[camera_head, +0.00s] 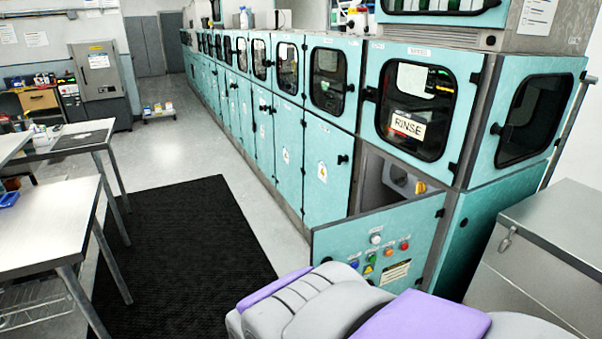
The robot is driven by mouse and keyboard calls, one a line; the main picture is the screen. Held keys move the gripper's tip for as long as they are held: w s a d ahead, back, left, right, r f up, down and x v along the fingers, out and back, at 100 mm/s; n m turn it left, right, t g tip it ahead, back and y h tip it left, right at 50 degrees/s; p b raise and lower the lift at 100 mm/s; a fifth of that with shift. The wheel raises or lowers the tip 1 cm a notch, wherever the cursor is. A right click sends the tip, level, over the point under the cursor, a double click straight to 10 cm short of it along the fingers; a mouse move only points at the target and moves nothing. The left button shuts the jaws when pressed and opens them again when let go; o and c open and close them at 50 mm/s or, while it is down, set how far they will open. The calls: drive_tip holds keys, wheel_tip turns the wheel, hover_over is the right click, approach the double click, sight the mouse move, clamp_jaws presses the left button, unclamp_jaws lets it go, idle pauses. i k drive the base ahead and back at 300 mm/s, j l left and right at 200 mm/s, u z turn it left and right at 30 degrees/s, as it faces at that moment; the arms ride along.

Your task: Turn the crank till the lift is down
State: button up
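A teal machine (425,65) with windowed doors stands at the right, one window marked "RINSE" (408,125). Below it a low front panel (345,238) with coloured buttons and lamps stands swung out from the machine. Behind it is a dark opening (372,195) with a round grey part (397,178) and a small yellow-orange part (420,187) inside. I cannot tell whether either belongs to the crank. No crank handle or lift can be made out. My gripper is not in view; grey and purple parts of my own body fill the bottom edge.
A long row of teal cabinets (265,110) runs to the back. A black mat (180,255) lies on the clear floor left of it. Metal tables (45,225) stand at the left. A grey metal box (560,240) stands close on the right.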

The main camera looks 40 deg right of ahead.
sight(398, 176)
drive_tip(key=i+j+u, duration=0.15)
drive_tip(key=i, duration=0.25)
drive_tip(key=i+j+u, duration=0.2)
drive_tip(key=i, duration=0.2)
drive_tip(key=i+l+z, duration=0.1)
drive_tip(key=i+z, duration=0.65)
drive_tip(key=i+j+z, duration=0.1)
drive_tip(key=z, duration=0.3)
drive_tip(key=i+j+z, duration=0.35)
drive_tip(key=i+z, duration=0.25)
drive_tip(key=z, duration=0.25)
drive_tip(key=i+z, duration=0.25)
drive_tip(key=z, duration=0.2)
drive_tip(key=i+j+z, duration=0.1)
drive_tip(key=z, duration=0.4)
drive_tip(key=i+j+z, duration=0.25)
drive_tip(key=z, duration=0.2)
drive_tip(key=i+j+z, duration=0.3)
